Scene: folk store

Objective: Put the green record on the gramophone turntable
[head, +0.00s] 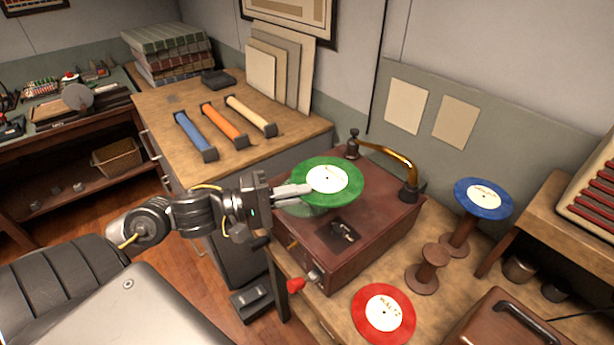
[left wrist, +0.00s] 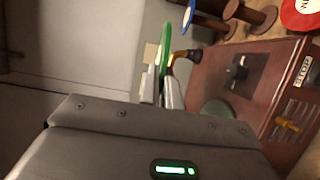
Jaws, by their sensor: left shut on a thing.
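The green record (head: 335,180) with a cream label is held nearly flat above the back left of the gramophone (head: 375,212), a dark red-brown box. My left gripper (head: 300,192) comes in from the left and is shut on the record's near-left edge. In the left wrist view the green record (left wrist: 165,50) shows edge-on between the fingers (left wrist: 170,90). The grey-green turntable (head: 308,209) is partly hidden below the record; it also shows in the left wrist view (left wrist: 216,111). The record appears clear of it. My right gripper is out of view.
A brass tone arm (head: 390,157) curves at the gramophone's back right. A blue record (head: 483,197) lies on a wooden stand, beside an empty spool-shaped stand (head: 428,268). A red record (head: 383,314) lies in front.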

